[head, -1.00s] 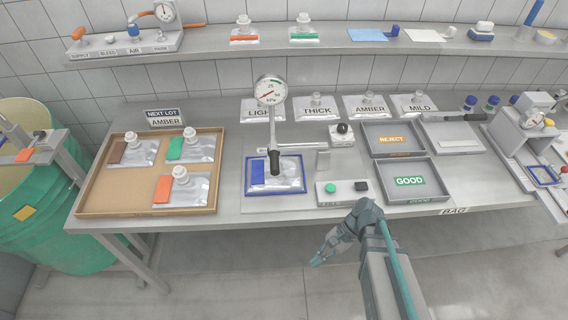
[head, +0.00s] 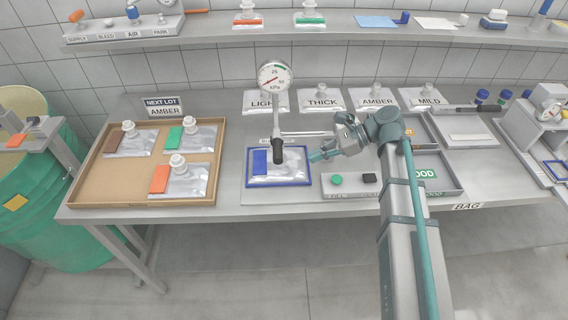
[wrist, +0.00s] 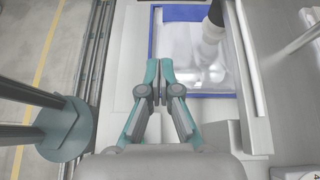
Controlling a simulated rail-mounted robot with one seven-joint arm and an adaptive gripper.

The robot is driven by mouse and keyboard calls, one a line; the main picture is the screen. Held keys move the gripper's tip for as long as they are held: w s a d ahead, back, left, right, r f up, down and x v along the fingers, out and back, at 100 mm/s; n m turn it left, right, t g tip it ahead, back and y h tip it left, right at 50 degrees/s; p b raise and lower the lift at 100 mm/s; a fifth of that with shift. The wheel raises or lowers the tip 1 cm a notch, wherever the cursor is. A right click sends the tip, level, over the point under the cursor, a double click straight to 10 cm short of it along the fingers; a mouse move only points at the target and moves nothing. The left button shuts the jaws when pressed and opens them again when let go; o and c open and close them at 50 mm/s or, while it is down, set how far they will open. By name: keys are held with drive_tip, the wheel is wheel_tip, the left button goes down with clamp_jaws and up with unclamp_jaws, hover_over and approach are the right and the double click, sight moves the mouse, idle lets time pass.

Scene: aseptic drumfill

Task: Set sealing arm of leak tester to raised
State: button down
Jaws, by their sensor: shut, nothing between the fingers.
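The leak tester has a round kPa gauge (head: 274,78) on top and a black-ended part (head: 278,152) standing over a clear pouch (head: 290,163) with a blue label, which lies in a blue-framed nest (head: 248,180). A grey horizontal bar (head: 305,134) runs behind the pouch. I cannot clearly tell which part is the sealing arm. In the wrist view the black end (wrist: 216,12) meets a pale spout on the pouch. My gripper (head: 316,157) is shut and empty, just right of the nest; its teal fingertips (wrist: 157,84) point at the nest's near edge, apart from the black end.
A box with a green button (head: 337,180) sits below my gripper. A cardboard tray (head: 88,190) with several pouches is at left. REJECT and GOOD trays are partly hidden behind my arm. The table's front edge is close.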

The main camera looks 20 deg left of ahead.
drive_tip(key=shift+w+d+r+m, duration=0.1)
drive_tip(key=shift+w+r+m, duration=0.2)
drive_tip(key=shift+w, duration=0.2)
drive_tip(key=p+x, duration=0.2)
drive_tip(key=x, duration=0.7)
drive_tip(key=shift+s+a+f, duration=0.1)
drive_tip(key=shift+a+f, duration=0.05)
drive_tip(key=shift+a, duration=0.25)
drive_tip(key=shift+a+r+p, duration=0.15)
drive_tip(key=shift+r+p, duration=0.25)
drive_tip(key=shift+r, duration=0.15)
drive_tip(key=shift+a+r+p, duration=0.15)
drive_tip(key=shift+r+p, duration=0.2)
drive_tip(key=shift+r, duration=0.2)
drive_tip(key=shift+s+a+r, duration=0.15)
drive_tip(key=shift+r, duration=0.6)
drive_tip(key=shift+p, duration=0.3)
